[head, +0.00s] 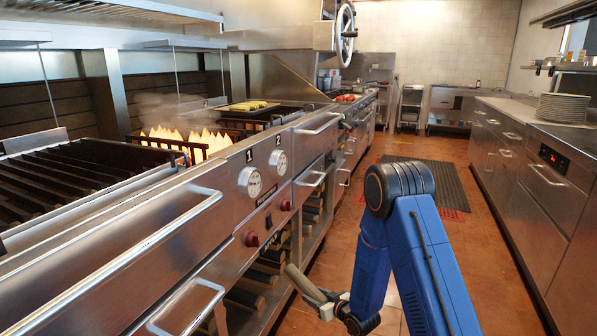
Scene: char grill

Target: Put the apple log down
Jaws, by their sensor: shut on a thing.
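My gripper (326,302) is low at the bottom centre of the head view, in front of the lower shelf under the grill counter. It is shut on a pale grey-brown log (301,281), taken to be the apple log. The log slants up to the left, with its far end near the shelf opening. It looks held above the floor; whether it touches the shelf I cannot tell. The fingertips are small and partly hidden by the log and my blue arm. No label shows on the log.
Several dark logs (258,276) lie on the lower shelves (311,243). Above are the steel counter front with gauges (250,182), a flaming grill (187,143) and protruding handles (190,290).

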